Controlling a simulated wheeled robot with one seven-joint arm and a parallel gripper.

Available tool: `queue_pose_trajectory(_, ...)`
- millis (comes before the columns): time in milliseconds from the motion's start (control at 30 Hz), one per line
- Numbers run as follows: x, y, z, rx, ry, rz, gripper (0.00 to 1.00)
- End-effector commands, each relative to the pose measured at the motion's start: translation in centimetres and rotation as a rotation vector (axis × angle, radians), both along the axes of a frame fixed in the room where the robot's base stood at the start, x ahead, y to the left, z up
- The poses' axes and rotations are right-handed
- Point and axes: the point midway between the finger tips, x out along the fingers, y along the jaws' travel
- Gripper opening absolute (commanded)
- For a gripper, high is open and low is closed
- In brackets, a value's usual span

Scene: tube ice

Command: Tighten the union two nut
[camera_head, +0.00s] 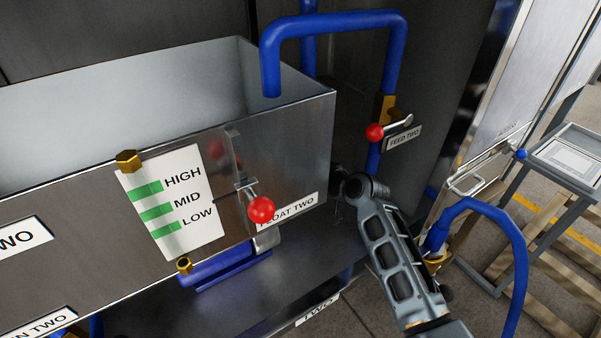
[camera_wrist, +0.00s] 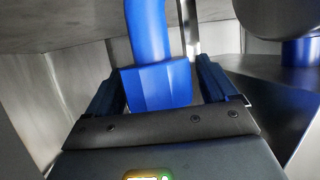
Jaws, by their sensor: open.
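A blue faceted nut (camera_wrist: 156,88) on a blue pipe (camera_wrist: 148,30) shows in the wrist view, and I take it for the union two nut. My gripper (camera_wrist: 160,82) is open, with one dark blue finger on each side of the nut. Small gaps seem to show on both sides; whether a finger touches it I cannot tell. In the head view my arm reaches to the tank's right end, low down. The fingers and this nut are not clearly seen there.
The metal tank (camera_head: 290,120) with its red-knobbed float lever (camera_head: 261,209) stands left of my arm. The FEED TWO valve (camera_head: 375,132) and blue pipes are above and behind. A blue hose (camera_head: 522,270) is at right. In the wrist view, metal surfaces close in around the gripper.

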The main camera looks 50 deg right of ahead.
Motion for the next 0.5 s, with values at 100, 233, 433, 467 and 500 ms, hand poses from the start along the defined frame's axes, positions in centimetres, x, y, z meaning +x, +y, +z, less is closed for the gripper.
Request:
queue_pose_trajectory(100,0.01,0.0,0.0,0.0,0.0,0.0,0.86)
queue_pose_trajectory(233,-0.01,0.0,-0.01,0.0,0.0,0.0,0.8)
queue_pose_trajectory(433,-0.02,0.0,0.0,0.0,0.0,0.0,0.61)
queue_pose_trajectory(467,-0.02,0.0,0.0,0.0,0.0,0.0,0.58)
queue_pose_trajectory(500,-0.02,0.01,0.0,0.0,0.0,0.0,0.54)
